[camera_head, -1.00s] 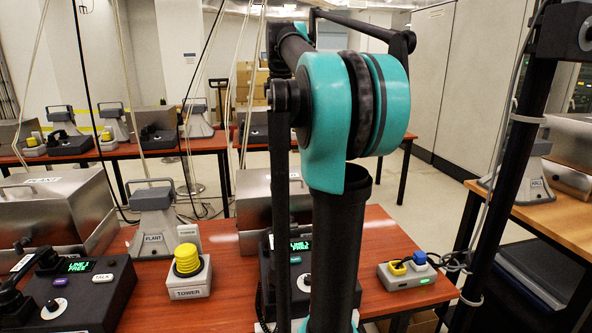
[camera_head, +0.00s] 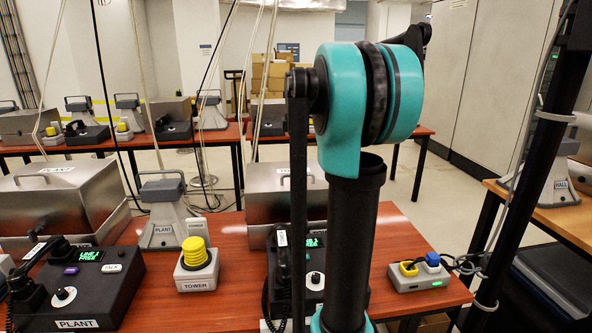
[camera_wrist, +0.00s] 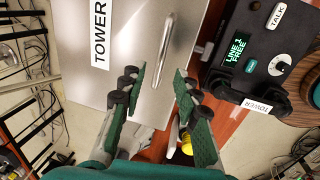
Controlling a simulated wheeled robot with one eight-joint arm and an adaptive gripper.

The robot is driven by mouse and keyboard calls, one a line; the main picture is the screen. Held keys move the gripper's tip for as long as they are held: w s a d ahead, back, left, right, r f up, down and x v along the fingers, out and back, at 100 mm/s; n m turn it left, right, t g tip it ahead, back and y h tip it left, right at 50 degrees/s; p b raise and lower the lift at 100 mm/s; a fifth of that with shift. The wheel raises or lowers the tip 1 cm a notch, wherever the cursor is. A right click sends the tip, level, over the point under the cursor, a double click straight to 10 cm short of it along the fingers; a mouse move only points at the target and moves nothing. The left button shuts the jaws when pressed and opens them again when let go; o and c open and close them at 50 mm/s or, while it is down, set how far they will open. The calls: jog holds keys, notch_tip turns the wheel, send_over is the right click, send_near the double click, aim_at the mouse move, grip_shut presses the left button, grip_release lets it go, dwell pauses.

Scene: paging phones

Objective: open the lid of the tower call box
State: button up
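The tower call box is a silver metal box (camera_wrist: 110,30) with a white TOWER label (camera_wrist: 100,35) and a bar handle (camera_wrist: 164,45) on its lid. In the wrist view the lid fills the upper middle. In the head view the box (camera_head: 262,187) looks shut and stands on the red-brown table, partly hidden behind my arm. My gripper (camera_wrist: 158,82) is open, with its two green fingers spread on either side of the handle's near end. I cannot tell how far the fingertips are from the lid. The gripper is hidden in the head view.
The tower phone (camera_wrist: 262,55), a black desk set, sits right of the box in the wrist view. A yellow TOWER button unit (camera_head: 197,265), a PLANT horn (camera_head: 163,215), another silver box (camera_head: 70,195) and a grey two-button unit (camera_head: 420,273) share the table. A dark post (camera_head: 535,170) stands at right.

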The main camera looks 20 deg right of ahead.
aim_at(296, 175)
jog(key=shift+w+f, duration=0.2)
jog(key=shift+f, duration=0.8)
jog(key=shift+w+f, duration=0.15)
jog(key=shift+f, duration=0.85)
jog(key=shift+c, duration=0.2)
grip_shut()
